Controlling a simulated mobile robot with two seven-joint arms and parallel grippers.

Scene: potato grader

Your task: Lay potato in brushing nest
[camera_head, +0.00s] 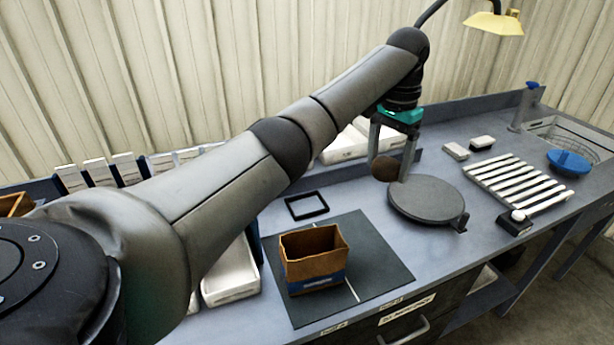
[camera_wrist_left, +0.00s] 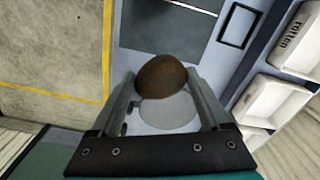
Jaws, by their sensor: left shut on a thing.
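My left gripper (camera_head: 391,172) is shut on a brown potato (camera_head: 384,168) and holds it above the bench, at the back left of a round dark grey disc (camera_head: 430,197). In the left wrist view the potato (camera_wrist_left: 161,76) sits between the fingertips, and the disc (camera_wrist_left: 168,115) shows partly behind it. A rack of white rollers (camera_head: 515,182) lies to the right of the disc, with a small dark block at its front. I cannot tell for sure which piece is the brushing nest. My right gripper is not in view.
A brown open box (camera_head: 314,283) stands on a dark mat (camera_head: 373,260), front left of the disc. A thin black frame (camera_head: 309,217) lies behind it. White bins, one labelled rotten (camera_wrist_left: 289,42), line the back. A blue round object (camera_head: 568,162) is at the far right.

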